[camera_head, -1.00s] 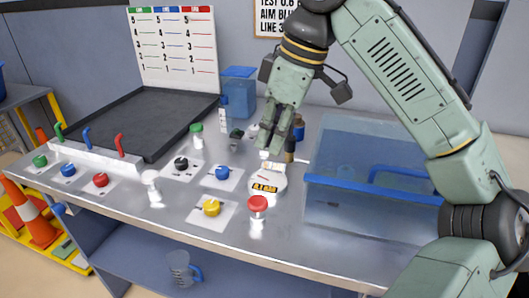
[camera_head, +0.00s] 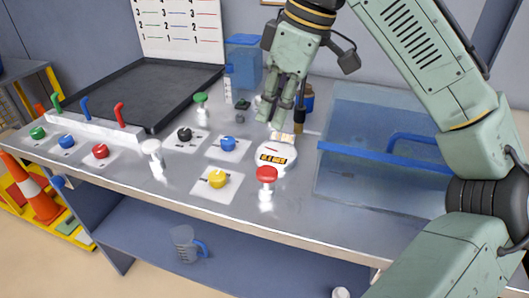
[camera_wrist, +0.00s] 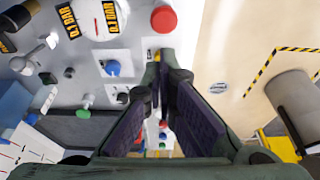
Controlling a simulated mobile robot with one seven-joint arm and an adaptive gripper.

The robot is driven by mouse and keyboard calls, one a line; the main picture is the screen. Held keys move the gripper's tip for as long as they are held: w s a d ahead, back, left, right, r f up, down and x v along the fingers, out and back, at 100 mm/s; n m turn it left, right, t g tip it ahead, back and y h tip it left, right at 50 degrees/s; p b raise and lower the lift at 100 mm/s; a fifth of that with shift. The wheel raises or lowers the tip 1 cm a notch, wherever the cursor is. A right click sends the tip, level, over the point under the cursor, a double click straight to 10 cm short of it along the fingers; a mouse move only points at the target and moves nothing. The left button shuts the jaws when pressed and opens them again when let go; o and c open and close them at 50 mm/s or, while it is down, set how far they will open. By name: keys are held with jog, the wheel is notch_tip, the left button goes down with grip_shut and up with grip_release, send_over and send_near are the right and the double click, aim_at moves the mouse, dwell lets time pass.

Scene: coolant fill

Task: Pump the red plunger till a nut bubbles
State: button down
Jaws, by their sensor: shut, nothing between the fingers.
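The red plunger (camera_head: 266,175), a round red cap on a pale stem, stands upright near the table's front edge, in front of a white gauge. In the wrist view its cap (camera_wrist: 164,19) is at the top, beyond the fingertips. My gripper (camera_head: 274,120) is shut and empty, pointing down above the table behind the gauge, apart from the plunger. It also shows in the wrist view (camera_wrist: 163,68). Small dark pieces (camera_head: 242,104) lie left of my gripper; I cannot tell whether they are nuts. No bubbles can be made out.
A clear tank (camera_head: 375,185) with a blue bar stands right of the plunger. The gauge (camera_head: 277,156) has a yellow label. Yellow (camera_head: 218,178), blue (camera_head: 228,144) and black (camera_head: 185,134) knobs, a white post (camera_head: 153,150) and a green-capped post (camera_head: 201,99) stand to the left.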

send_over(260, 166)
jog(key=f, duration=0.5)
jog(key=d+f, duration=0.1)
jog(key=f, duration=0.1)
jog(key=shift+s+f, duration=0.2)
jog(key=shift+f, duration=0.9)
